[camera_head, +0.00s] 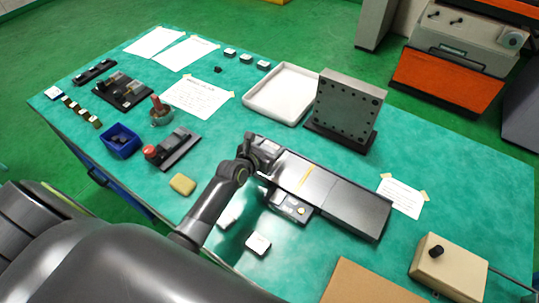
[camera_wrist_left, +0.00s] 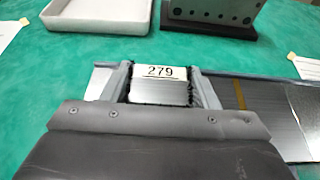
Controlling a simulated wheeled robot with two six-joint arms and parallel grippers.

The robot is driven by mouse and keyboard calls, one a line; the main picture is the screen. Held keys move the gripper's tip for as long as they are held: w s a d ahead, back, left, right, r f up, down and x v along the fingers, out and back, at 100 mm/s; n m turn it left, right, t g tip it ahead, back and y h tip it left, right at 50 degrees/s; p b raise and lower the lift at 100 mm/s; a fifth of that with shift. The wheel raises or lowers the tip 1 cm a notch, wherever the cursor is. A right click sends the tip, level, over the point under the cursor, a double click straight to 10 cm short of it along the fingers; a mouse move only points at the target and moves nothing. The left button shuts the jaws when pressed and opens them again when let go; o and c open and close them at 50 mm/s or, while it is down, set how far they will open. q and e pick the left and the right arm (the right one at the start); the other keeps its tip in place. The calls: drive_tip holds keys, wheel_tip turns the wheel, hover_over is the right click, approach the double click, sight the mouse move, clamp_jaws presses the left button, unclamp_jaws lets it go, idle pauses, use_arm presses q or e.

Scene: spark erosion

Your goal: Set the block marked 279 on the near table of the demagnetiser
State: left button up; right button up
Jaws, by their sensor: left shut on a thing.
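The block marked 279 (camera_wrist_left: 160,85) is a small metal block with a white label, between the fingers of my left gripper (camera_wrist_left: 162,88) in the left wrist view. My left gripper (camera_head: 268,165) is shut on it, over the left end of the demagnetiser (camera_head: 345,203). The demagnetiser is a long, low grey unit with a yellow stripe (camera_head: 306,178) across it. Its smooth left table (camera_wrist_left: 216,86) shows on both sides of the fingers. In the head view the gripper hides the block. I cannot tell whether the block touches the table. My right gripper is not in view.
A drilled steel angle plate (camera_head: 345,108) and a white tray (camera_head: 283,94) stand behind the demagnetiser. A taped note (camera_head: 401,196) lies to its right. A beige control box (camera_head: 448,268) is at the front right. A yellow sponge (camera_head: 182,184) lies left of my arm.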

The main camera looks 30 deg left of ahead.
use_arm(q)
wheel_tip(320, 180, down, 4)
drive_tip(key=shift+w+r+b, duration=0.1)
drive_tip(key=shift+b, duration=0.55)
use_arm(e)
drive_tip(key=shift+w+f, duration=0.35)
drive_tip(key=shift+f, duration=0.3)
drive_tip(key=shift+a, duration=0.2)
use_arm(q)
drive_tip(key=o, duration=1.4)
drive_tip(key=shift+f, duration=0.2)
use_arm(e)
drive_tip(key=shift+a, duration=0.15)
use_arm(q)
drive_tip(key=shift+r, duration=0.2)
drive_tip(key=shift+s+a+r, duration=0.1)
drive_tip(key=shift+s, duration=0.4)
drive_tip(key=p+v, duration=0.1)
drive_tip(key=v, duration=1)
drive_tip(key=shift+s, duration=0.1)
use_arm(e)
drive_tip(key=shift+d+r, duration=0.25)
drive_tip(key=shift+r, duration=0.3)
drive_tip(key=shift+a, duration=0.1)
